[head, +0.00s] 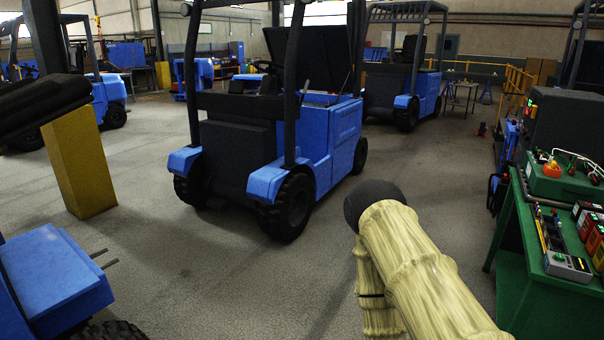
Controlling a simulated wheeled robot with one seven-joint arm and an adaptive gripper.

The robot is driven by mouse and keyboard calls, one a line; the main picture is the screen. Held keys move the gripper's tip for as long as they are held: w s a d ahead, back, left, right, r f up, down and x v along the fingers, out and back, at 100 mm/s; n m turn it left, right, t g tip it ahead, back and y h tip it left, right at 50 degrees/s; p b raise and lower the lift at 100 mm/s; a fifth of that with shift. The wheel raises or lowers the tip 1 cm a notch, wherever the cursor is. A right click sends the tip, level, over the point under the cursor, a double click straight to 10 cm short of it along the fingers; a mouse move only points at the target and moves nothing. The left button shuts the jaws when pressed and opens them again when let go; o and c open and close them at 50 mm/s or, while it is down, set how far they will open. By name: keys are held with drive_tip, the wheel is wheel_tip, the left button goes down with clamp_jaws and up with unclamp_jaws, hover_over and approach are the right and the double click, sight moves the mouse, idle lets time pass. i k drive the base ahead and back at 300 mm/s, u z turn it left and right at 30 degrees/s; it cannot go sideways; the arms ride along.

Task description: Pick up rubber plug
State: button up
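I cannot make out a thing that is clearly the rubber plug. Small items lie on the green workbench (535,275) at the right, and they are too small to name surely. Among them is a small orange piece (552,169) on a green box (568,184). My arm, in a cream ribbed sleeve with a dark rounded joint, reaches up from the lower right and bends back down. My gripper does not show, so its state and anything in it are hidden.
A blue forklift (338,132) stands ahead, with another (402,97) behind it. A yellow post (79,162) and blue machine part (55,272) are at the left. A grey device (567,265) sits on the bench. The floor (230,280) between is clear.

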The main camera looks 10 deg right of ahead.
sight(553, 165)
drive_tip(key=z, duration=0.3)
drive_tip(key=i, duration=1.85)
drive_tip(key=z, duration=0.85)
